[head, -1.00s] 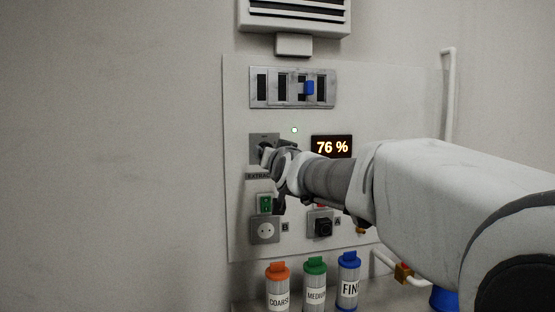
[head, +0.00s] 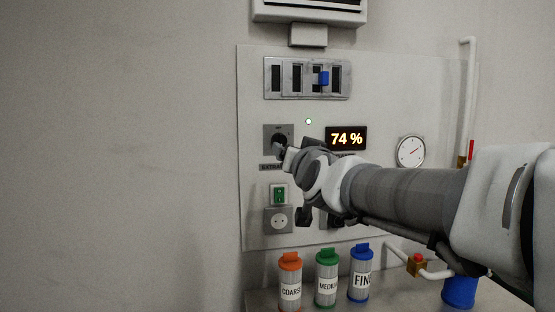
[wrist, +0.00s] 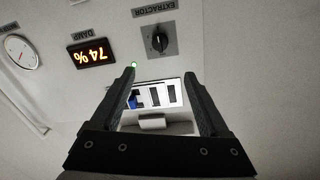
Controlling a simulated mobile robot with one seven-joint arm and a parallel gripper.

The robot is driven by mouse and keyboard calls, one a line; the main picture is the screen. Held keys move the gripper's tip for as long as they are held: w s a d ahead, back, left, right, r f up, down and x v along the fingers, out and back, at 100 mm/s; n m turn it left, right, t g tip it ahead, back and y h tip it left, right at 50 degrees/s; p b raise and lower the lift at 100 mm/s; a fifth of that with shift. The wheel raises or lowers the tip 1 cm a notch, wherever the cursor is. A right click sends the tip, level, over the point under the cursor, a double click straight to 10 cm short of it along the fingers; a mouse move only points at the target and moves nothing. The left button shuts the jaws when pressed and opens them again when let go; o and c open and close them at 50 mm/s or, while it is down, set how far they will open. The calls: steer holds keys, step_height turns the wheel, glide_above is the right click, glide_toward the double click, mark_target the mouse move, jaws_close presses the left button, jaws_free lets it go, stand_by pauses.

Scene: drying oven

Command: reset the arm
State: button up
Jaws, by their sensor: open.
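My gripper (wrist: 160,85) is open and empty in the wrist view, its two dark fingers spread apart with the wall panel beyond them. In the head view my arm reaches in from the right, and the gripper end (head: 290,160) is in front of the panel, near the extractor knob. The black extractor knob (wrist: 158,42) on its grey plate is clear of the fingers in the wrist view. The knob (head: 279,139) is partly covered by my gripper in the head view. The display (head: 346,138) reads 74 %.
A slotted damper plate (head: 307,78) with a blue tab is above. A green switch (head: 279,195) and a socket (head: 279,221) are below the knob. A gauge (head: 410,151) and pipes are at right. Orange, green and blue-capped canisters (head: 327,285) stand on the shelf below.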

steer(key=s+d+f+g+h+p, duration=0.1)
steer(key=s+d+f+g+p, duration=0.2)
steer(key=s, duration=0.7)
steer(key=s+d+f+n+g+p, duration=0.1)
steer(key=s+d+f+g+p, duration=0.2)
steer(key=s, duration=0.7)
steer(key=s+d+f+g+h+p, duration=0.1)
steer(key=s+d+f+g+p, duration=0.2)
steer(key=s+f+g, duration=0.3)
steer(key=s+f+p, duration=0.1)
steer(key=s+f, duration=0.1)
steer(key=s, duration=0.2)
steer(key=shift+d+f+n+h+p, duration=0.3)
steer(key=shift+d+f+p, duration=0.05)
steer(key=shift+d+p, duration=0.05)
